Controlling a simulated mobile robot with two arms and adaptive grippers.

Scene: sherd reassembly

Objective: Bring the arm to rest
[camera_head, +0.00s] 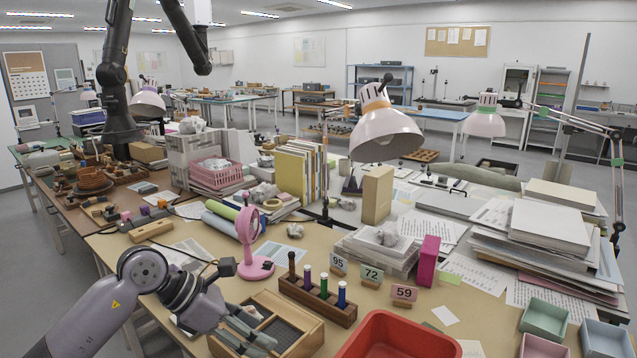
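My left arm comes in from the lower left, and its gripper (262,344) points down and to the right. The gripper is low over a wooden box (305,335) with dark compartments, near the front of the table. Its grey fingers lie close together from this angle, so I cannot tell whether they are open or shut. No held object shows between them. Whether the fingers touch the box is hidden. My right gripper is not in view.
A pink magnifier stand (256,268) and a wooden rack with several coloured tubes (318,298) stand behind the box. A red tray (400,338) is to the right. Number cards (404,293), paper stacks (535,235) and lamps (385,135) crowd the table.

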